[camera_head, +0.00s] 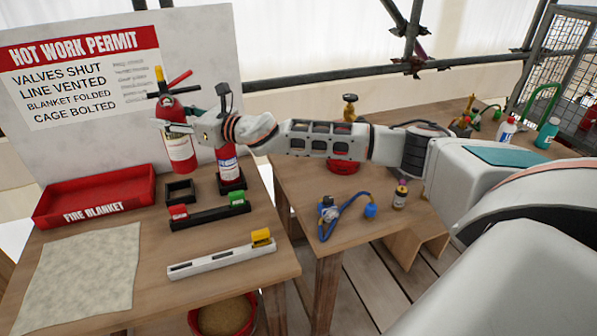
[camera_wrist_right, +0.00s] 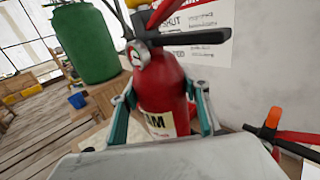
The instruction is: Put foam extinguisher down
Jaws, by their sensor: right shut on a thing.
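The foam extinguisher (camera_head: 180,152) is red with a cream label and a yellow-tipped top. My right gripper (camera_head: 187,128) is shut around its body and holds it upright, with its base appearing just above an empty black square holder (camera_head: 180,192). In the right wrist view the extinguisher (camera_wrist_right: 158,88) sits between both fingers, with its gauge, black lever and part of a label ending in "AM" showing. A second red extinguisher (camera_head: 228,162) stands to the right in another black holder (camera_head: 232,187). My left gripper is not in view.
A red fire blanket tray (camera_head: 95,196) lies at left, with a pale cloth (camera_head: 80,275) in front. A black rack (camera_head: 210,217) with red and green pieces and a white rail (camera_head: 222,261) lie nearer. The permit board (camera_head: 120,75) stands close behind.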

